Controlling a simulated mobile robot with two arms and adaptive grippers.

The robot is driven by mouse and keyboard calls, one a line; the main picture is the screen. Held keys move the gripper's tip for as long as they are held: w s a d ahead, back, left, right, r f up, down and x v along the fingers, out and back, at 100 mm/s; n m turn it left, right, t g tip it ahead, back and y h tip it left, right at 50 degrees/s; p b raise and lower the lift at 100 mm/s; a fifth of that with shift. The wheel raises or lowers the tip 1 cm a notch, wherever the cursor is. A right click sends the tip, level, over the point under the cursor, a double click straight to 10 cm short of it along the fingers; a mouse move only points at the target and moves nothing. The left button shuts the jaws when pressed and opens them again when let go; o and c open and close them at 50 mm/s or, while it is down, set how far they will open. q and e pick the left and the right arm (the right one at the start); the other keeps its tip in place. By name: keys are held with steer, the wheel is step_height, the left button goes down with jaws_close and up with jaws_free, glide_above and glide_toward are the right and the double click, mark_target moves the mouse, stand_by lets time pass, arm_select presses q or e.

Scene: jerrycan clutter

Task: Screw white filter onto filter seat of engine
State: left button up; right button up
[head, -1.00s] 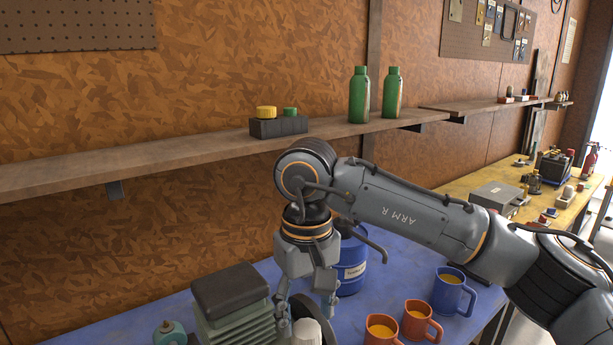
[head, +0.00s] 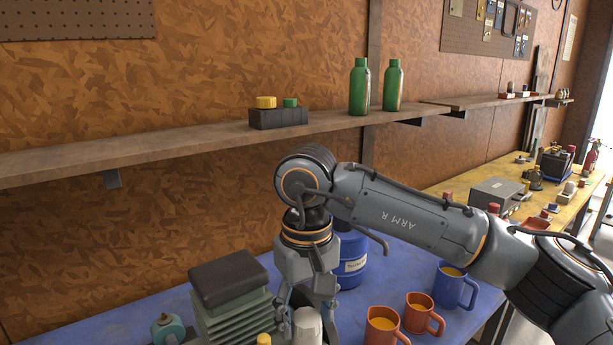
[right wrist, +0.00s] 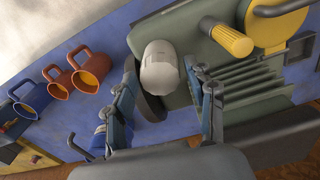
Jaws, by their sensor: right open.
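The white filter (head: 307,327) is a pale, rounded cylinder at the bottom edge of the head view. In the right wrist view the filter (right wrist: 160,68) lies against the engine's green-grey body, beside a dark disc. The engine (head: 230,284) has a dark top block and greenish fins; its fins also show in the wrist view (right wrist: 250,88). My right gripper (right wrist: 161,76) is open, with one finger on each side of the filter. I cannot tell whether the fingers touch it. The filter seat and any thread are hidden. My left gripper is not in view.
A blue drum (head: 350,262) stands behind my right gripper. Two orange mugs (head: 418,316) and a blue mug (head: 453,289) stand to the right on the blue table (head: 400,265). A yellow cylinder (right wrist: 226,37) projects from the engine near the filter. A shelf (head: 190,140) runs above.

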steer(key=c, duration=0.8)
steer(key=shift+f+m+b, duration=0.1)
steer(key=shift+m+b, duration=0.2)
steer(key=shift+m, duration=0.6)
steer(key=m, duration=0.3)
steer(key=shift+m+b, duration=0.5)
steer(key=shift+m, duration=0.5)
steer(key=m, duration=0.3)
